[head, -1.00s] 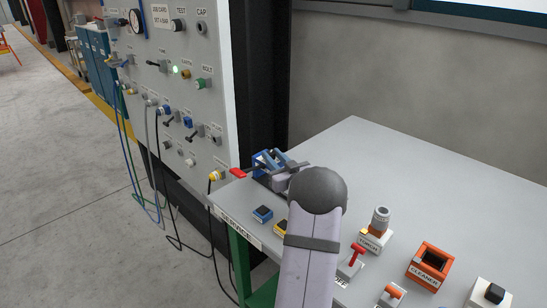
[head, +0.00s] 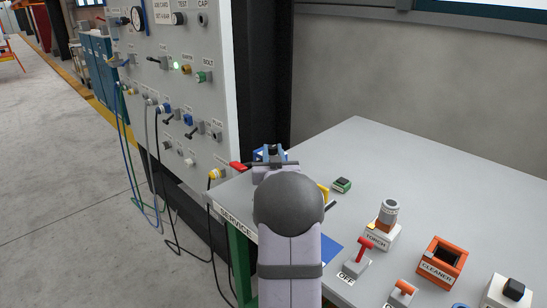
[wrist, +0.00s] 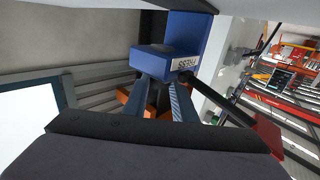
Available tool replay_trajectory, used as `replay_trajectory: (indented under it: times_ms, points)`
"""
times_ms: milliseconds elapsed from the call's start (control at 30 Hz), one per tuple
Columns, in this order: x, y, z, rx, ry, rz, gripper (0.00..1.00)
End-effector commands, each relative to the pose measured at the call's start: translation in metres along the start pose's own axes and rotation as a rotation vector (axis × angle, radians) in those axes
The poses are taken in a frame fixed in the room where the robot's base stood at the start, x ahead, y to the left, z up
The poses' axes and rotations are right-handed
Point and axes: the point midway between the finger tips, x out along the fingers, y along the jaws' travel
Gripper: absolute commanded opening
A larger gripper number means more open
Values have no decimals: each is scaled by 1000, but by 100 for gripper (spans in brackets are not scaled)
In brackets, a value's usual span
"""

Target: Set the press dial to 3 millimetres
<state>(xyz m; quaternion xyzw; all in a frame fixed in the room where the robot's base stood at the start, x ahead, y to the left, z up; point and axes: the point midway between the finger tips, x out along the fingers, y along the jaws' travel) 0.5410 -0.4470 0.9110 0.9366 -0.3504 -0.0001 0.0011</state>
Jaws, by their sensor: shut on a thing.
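The blue press (wrist: 170,60), with a PRESS label, fills the upper middle of the wrist view. In the head view only a little blue of it (head: 259,156) shows behind my gripper (head: 274,158) at the table's back left corner. In the wrist view my gripper (wrist: 160,98) has its fingers close together on a small dark part under the blue block, which seems to be the press dial (wrist: 157,96). The dial's scale and reading cannot be made out. My forearm hides the table below the gripper in the head view.
A red handle (head: 237,166) sticks out beside the press. A green block (head: 342,185), a torch stand (head: 381,230), a red lever marked OFF (head: 363,251) and an orange cleaner box (head: 441,262) stand to the right. The table's back right is clear.

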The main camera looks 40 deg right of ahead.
Motion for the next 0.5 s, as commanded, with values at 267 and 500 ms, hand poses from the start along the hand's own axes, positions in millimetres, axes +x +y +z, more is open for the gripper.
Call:
replay_trajectory:
  times_ms: [267,500]
  points:
    - [0,0,-4,2,7,4,2]
    - [0,0,-3,2,4,4,43]
